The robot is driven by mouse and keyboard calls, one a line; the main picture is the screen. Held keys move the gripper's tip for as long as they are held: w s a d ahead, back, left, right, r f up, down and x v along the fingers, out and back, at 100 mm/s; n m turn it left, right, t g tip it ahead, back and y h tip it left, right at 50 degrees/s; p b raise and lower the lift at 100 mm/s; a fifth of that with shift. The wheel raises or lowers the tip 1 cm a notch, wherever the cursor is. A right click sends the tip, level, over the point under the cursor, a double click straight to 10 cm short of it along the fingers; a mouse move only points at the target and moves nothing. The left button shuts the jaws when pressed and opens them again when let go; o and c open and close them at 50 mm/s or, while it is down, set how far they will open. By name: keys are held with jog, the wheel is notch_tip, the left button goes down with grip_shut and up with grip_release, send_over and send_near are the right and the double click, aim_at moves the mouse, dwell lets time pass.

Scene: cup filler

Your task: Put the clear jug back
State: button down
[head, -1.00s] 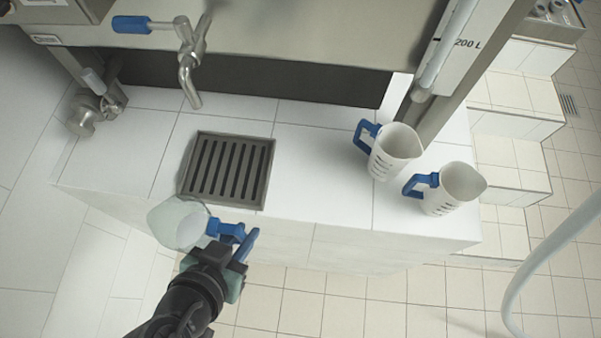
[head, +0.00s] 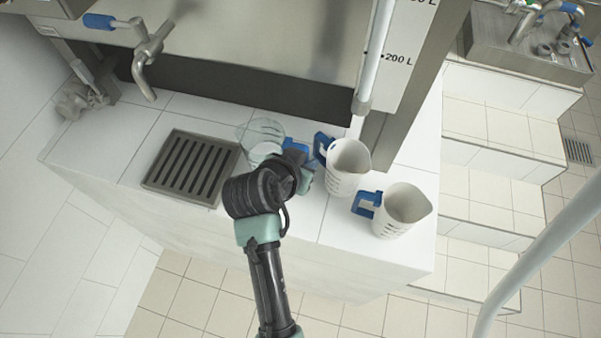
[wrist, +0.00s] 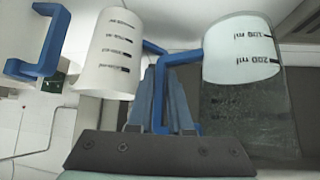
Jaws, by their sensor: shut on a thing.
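The clear jug (head: 262,130) with its blue handle (head: 294,148) is over the white tiled ledge, between the drain grate and the white jugs. My gripper (head: 303,170) is shut on that handle; its fingers are mostly hidden behind my wrist. In the wrist view the clear jug (wrist: 245,115) is right of my gripper fingers (wrist: 160,100), and the blue handle (wrist: 162,95) runs between them. A pale area shows inside the jug; I cannot tell what it is. I cannot tell whether the jug touches the ledge.
Two white jugs with blue handles stand on the ledge to the right, one near (head: 348,168) and one farther right (head: 405,210). The drain grate (head: 190,166) is at left, below a metal tap (head: 148,62). A post and gauge tube (head: 376,60) rise behind. Tiled steps (head: 490,190) lie right.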

jog(key=shift+f, duration=2.45)
jog(key=shift+f, duration=0.1)
jog(key=c, duration=0.8)
grip_release()
jog(key=shift+c, duration=0.2)
